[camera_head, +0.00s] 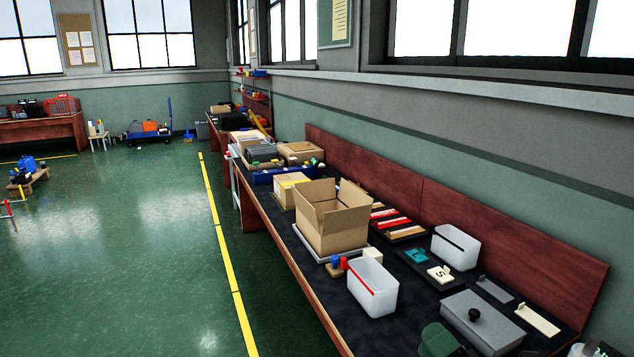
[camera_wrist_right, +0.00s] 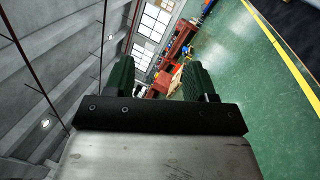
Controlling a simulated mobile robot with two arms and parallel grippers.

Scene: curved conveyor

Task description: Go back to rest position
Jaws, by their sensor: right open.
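My right gripper shows in the right wrist view (camera_wrist_right: 158,80) with its two dark green fingers spread wide. Nothing is between them, only the distant room behind. In the head view a dark green part of my right gripper (camera_head: 439,340) shows at the bottom edge, in front of the grey lidded box on the bench. The rest of it is cut off by the frame. My left gripper is in neither view.
A long dark workbench (camera_head: 408,322) runs along the right wall. On it stand an open cardboard box (camera_head: 330,222), white bins (camera_head: 372,288) (camera_head: 455,248) and a grey lidded box (camera_head: 481,318). The green floor (camera_head: 150,270) left of the yellow line is mostly clear.

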